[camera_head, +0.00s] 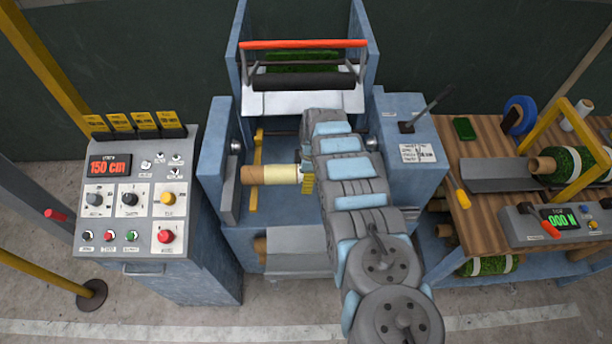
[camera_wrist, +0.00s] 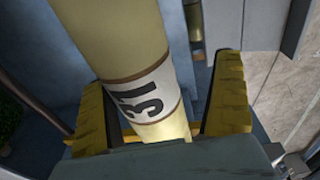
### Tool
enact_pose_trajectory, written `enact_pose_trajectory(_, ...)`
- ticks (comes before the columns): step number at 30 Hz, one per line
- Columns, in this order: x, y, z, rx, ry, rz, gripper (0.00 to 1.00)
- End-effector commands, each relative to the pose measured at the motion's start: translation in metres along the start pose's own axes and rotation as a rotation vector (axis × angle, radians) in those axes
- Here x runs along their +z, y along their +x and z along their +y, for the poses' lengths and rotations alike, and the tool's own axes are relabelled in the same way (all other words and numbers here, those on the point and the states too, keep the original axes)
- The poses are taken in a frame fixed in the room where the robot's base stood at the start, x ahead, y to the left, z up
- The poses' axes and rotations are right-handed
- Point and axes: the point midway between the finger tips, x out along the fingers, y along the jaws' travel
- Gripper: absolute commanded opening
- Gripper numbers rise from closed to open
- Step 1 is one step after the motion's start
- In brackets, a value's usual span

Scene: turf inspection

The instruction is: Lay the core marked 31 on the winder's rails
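The core marked 31 (camera_wrist: 150,98) is a tan tube with a white band bearing a black 31. In the head view the core (camera_head: 268,174) lies level across the winder's yellow left rail (camera_head: 256,200), on it or just above it; which, I cannot tell. My arm hides the core's right end and the right rail. My gripper (camera_wrist: 170,112) has its yellow fingers on either side of the core near the band, with gaps showing beside the tube, so it looks open. In the head view only one yellow finger shows at the core's right part.
The blue winder (camera_head: 212,150) has side walls close to both sides of the core. A control panel (camera_head: 135,190) reading 150 cm stands at left. A wooden bench (camera_head: 480,215) with green turf rolls and a weighing display (camera_head: 562,220) stands at right.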

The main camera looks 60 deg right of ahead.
Motion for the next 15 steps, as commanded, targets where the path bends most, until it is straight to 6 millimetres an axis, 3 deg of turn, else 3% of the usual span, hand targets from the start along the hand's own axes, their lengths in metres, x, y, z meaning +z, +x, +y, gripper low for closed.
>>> enact_pose_trajectory(15, -0.0002, -0.0080, 0.0004, -0.002, 0.000, 0.000, 0.95)
